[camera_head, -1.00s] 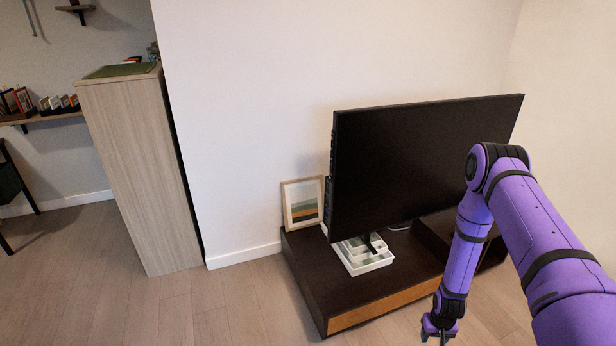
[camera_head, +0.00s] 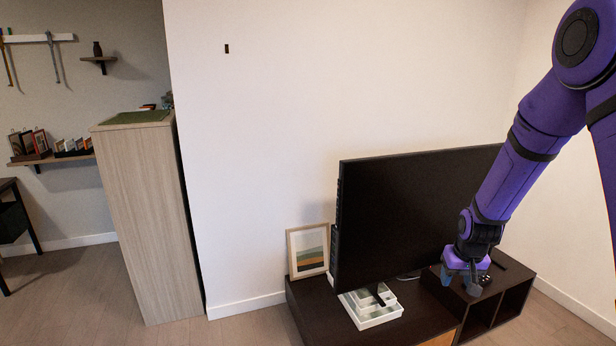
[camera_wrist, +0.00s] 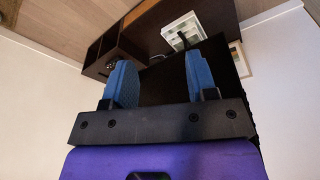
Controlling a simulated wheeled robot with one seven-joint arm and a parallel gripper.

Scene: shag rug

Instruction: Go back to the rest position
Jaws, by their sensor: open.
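My gripper (camera_head: 466,283) hangs from my purple arm at the right of the head view, in front of the right part of the TV screen and above the dark TV stand. In the wrist view, its two blue finger pads (camera_wrist: 160,82) stand apart with nothing held between them. The black TV (camera_head: 405,215) stands upright on the dark TV stand (camera_head: 318,312). The TV stand's open cubbies also show in the wrist view (camera_wrist: 105,50).
A white tray (camera_head: 372,318) sits at the TV's foot. A framed picture (camera_head: 308,250) leans against the wall on the stand. A tall wooden cabinet (camera_head: 150,220) stands at the left. Bare floor (camera_head: 75,310) lies left of the cabinet.

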